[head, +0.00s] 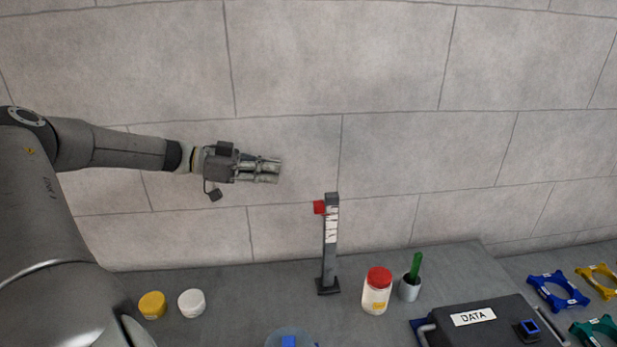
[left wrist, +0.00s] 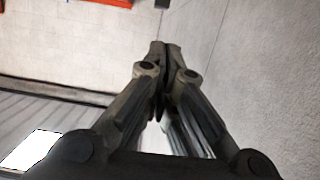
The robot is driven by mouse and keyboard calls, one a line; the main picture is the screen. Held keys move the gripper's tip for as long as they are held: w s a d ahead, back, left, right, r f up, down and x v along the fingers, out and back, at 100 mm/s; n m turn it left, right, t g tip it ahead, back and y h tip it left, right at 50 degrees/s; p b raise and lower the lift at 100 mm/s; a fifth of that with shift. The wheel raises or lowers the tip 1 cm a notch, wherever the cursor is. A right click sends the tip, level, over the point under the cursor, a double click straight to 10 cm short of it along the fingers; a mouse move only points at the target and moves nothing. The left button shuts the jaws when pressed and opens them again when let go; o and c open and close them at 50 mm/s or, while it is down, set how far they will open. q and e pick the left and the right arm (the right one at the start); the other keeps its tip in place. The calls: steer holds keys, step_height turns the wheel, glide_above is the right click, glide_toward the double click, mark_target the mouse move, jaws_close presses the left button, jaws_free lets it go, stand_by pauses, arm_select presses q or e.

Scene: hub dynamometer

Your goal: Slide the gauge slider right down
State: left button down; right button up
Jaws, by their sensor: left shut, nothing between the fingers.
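The gauge is a dark upright post (head: 330,255) with a white marked scale, standing on a small base on the grey bench. Its red slider (head: 319,207) sticks out to the left near the top of the post. My left gripper (head: 280,171) is shut and empty, to the left of the post and higher in the picture than the slider, apart from it. In the left wrist view its fingers (left wrist: 165,50) meet at the tips with nothing between them. My right gripper is not in view.
On the bench (head: 240,290) are a yellow lid (head: 152,304), a white lid (head: 191,302), a red-capped jar (head: 376,292), a cup with a green handle (head: 410,286) and a DATA case (head: 480,325). Coloured rings (head: 557,291) lie at right. A block wall (head: 400,80) stands behind.

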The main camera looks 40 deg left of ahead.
arm_select(q)
glide_above(319, 207)
steer(key=a, duration=0.2)
step_height(319, 207, down, 2)
steer(key=f, duration=0.3)
steer(key=shift+s+a+f, duration=0.1)
steer(key=shift+s+f, duration=0.15)
steer(key=shift+f, duration=0.1)
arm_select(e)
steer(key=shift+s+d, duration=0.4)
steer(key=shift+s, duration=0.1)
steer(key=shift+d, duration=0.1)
arm_select(q)
steer(key=shift+f, duration=0.15)
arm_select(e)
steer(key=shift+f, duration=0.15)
